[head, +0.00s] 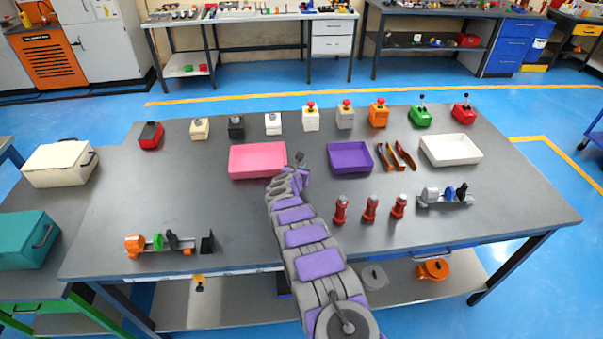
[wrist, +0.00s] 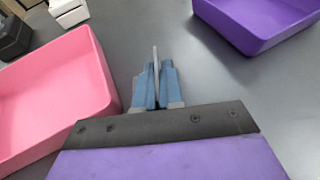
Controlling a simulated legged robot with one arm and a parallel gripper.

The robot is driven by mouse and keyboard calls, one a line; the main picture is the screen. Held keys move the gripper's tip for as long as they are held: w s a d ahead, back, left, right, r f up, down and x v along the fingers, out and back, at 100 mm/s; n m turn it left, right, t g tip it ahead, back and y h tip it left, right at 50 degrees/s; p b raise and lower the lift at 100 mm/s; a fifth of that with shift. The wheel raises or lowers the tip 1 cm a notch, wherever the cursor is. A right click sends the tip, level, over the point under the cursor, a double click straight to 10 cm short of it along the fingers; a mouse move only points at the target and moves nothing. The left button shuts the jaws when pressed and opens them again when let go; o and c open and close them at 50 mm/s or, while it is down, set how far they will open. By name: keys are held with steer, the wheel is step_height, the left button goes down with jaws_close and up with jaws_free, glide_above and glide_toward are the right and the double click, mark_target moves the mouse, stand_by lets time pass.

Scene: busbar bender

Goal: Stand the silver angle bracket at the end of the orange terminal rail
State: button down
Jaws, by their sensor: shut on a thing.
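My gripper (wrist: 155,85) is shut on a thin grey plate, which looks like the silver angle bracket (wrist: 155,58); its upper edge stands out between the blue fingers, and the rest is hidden. In the head view my gripper (head: 300,158) is above the table between the pink and purple trays, and the bracket is too small to make out clearly. The orange terminal rail (head: 150,249) lies at the table's front left, with orange, green and black parts on it. A dark upright piece (head: 207,243) stands just off its right end.
The pink tray (head: 257,160) is left of my gripper and the purple tray (head: 350,157) is right. Red posts (head: 370,208) and a second rail (head: 445,197) stand at the right. Several switch boxes line the back. The table's left middle is clear.

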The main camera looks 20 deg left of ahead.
steer(key=shift+a+f, duration=0.1)
steer(key=shift+f, duration=0.7)
steer(key=shift+w+d+r, duration=0.1)
steer(key=shift+d+r, duration=0.15)
steer(key=shift+d, duration=0.45)
steer(key=shift+d+f, duration=0.15)
steer(key=c, duration=1.6)
jaws_free()
steer(key=o, duration=0.3)
steer(key=shift+a+f, duration=0.15)
steer(key=shift+a, duration=0.35)
steer(key=shift+o, duration=0.2)
steer(key=shift+d, duration=0.25)
